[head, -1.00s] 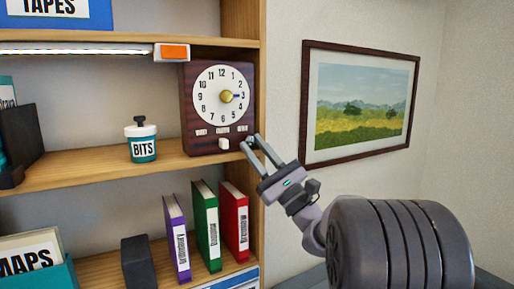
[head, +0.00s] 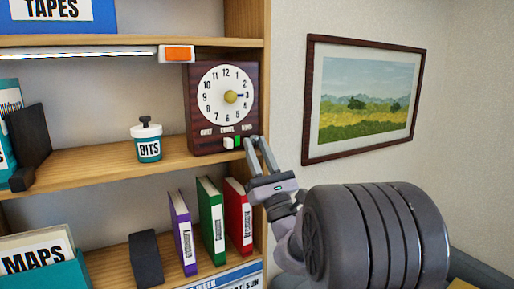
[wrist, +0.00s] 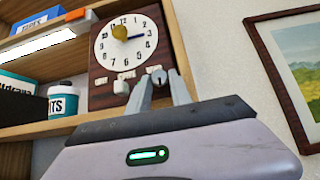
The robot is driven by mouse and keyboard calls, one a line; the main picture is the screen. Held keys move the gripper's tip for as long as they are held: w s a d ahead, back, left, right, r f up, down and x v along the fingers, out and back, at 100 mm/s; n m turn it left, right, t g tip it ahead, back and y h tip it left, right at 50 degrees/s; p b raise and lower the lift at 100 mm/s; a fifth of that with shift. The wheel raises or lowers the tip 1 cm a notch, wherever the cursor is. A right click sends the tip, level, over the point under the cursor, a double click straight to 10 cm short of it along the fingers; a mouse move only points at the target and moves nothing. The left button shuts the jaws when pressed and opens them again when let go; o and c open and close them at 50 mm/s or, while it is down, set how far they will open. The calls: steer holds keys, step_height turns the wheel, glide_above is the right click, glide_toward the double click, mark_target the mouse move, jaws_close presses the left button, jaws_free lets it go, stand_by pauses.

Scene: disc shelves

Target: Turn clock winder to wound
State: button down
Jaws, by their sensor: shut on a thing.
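The clock (head: 196,108) is a dark wooden case with a white dial, standing at the right end of the middle shelf. It also shows in the wrist view (wrist: 97,62). A yellow round knob (head: 231,97) with a dark blue pointer towards 3 sits at the dial's middle. Below the dial are small labels, a white knob (head: 228,143) and a green patch. My gripper (head: 256,140) is at the clock's lower right corner. In the wrist view its fingertips close around a small grey part (wrist: 158,75) beside the white knob. I cannot tell whether this part is the winder.
Purple, green and red binders (head: 237,215) stand on the shelf below. A framed picture (head: 362,95) hangs on the right wall. The shelf's side panel (head: 255,185) is close to my gripper.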

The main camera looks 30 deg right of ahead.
steer(key=shift+r, duration=0.15)
steer(key=c, duration=1.5)
jaws_free()
steer(key=shift+s+f, duration=0.25)
steer(key=shift+f, duration=0.2)
steer(key=b+v, duration=0.8)
steer(key=v, duration=0.8)
steer(key=shift+s+f+b, duration=0.15)
steer(key=shift+s+b, duration=0.1)
steer(key=shift+b, duration=0.05)
